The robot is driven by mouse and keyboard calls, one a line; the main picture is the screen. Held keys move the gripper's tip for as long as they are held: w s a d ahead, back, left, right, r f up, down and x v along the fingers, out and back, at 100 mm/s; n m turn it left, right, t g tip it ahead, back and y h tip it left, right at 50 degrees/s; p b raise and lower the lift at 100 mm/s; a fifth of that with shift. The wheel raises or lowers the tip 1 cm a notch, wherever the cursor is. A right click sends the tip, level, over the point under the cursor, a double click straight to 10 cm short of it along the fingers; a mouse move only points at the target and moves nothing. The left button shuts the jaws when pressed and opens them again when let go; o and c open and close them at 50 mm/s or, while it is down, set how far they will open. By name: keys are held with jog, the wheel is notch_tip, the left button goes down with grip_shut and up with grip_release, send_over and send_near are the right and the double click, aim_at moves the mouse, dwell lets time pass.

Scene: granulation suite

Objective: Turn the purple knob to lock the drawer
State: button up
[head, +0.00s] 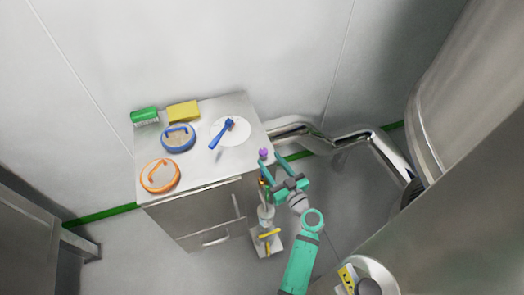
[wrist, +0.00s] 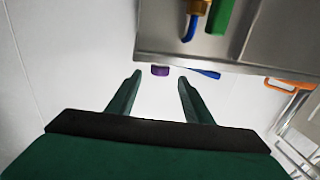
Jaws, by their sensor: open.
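The purple knob (head: 263,153) is small and sits at the right side of the grey metal cabinet (head: 190,215), near its top front corner. In the wrist view the purple knob (wrist: 160,71) shows at the cabinet's edge, between my two fingertips in the picture. My gripper (head: 271,164) is open beside that corner, its fingers pointing towards the knob. In the wrist view my gripper (wrist: 160,77) holds nothing. I cannot tell whether the fingertips are level with the knob or short of it. The cabinet front carries a horizontal handle (head: 215,240); it looks closed.
On the cabinet top are a green brush (head: 144,115), a yellow block (head: 184,111), a blue-rimmed round (head: 178,138), an orange-rimmed round (head: 160,176) and a white disc (head: 240,134) with a blue tool (head: 222,133). A shiny pipe (head: 345,135) runs right of the cabinet.

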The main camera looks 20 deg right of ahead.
aim_at(265, 155)
jog(key=shift+w+a, duration=0.2)
jog(key=shift+w, duration=0.85)
jog(key=shift+w+a, duration=0.15)
jog(key=shift+w, duration=0.85)
jog(key=shift+w+a, duration=0.2)
jog(key=shift+w, duration=0.85)
jog(key=c, duration=1.1)
